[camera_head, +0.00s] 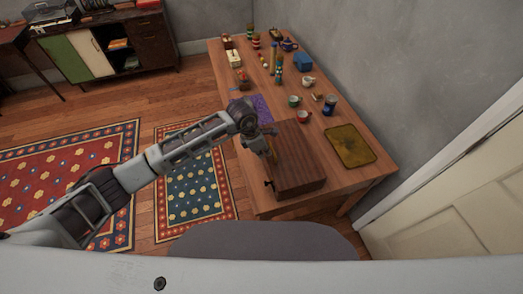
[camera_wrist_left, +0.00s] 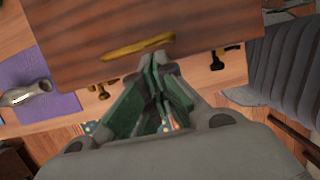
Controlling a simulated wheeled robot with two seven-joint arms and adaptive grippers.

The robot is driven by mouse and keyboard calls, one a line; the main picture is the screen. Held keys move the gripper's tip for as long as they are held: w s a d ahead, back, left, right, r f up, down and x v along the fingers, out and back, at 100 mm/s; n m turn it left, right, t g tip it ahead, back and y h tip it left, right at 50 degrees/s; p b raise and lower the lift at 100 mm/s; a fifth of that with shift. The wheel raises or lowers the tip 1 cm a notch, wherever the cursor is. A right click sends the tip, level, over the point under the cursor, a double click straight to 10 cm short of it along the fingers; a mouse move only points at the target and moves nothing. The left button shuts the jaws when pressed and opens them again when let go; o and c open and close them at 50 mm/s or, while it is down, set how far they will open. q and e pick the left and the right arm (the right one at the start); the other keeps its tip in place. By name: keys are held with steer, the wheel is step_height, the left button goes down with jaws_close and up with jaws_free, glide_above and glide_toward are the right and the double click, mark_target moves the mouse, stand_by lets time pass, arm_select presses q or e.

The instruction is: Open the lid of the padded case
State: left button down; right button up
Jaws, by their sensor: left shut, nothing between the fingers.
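The padded case (camera_head: 298,162) is a dark brown wooden-looking box near the front of the table, and its lid is down in the head view. In the left wrist view the case (camera_wrist_left: 200,22) fills the top, with a brass strip (camera_wrist_left: 138,46) along its near edge. My left gripper (camera_head: 268,155) is at the left side of the case. In the left wrist view the left gripper (camera_wrist_left: 154,62) has its fingers together and empty, with the tips just below the brass strip. I cannot tell whether they touch the case. My right gripper is not in view.
A purple cloth (camera_head: 259,107) lies beyond the case; a golden-brown tray (camera_head: 349,146) lies to its right. Dark latch-like parts (camera_wrist_left: 217,62) show below the case.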

mark_target(268, 159)
arm_select(q)
steer(key=shift+b+x, duration=0.6)
steer(key=shift+x, duration=0.7)
steer(key=shift+f, duration=0.3)
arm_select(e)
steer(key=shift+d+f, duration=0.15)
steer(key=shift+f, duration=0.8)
arm_select(q)
steer(key=shift+r, duration=0.2)
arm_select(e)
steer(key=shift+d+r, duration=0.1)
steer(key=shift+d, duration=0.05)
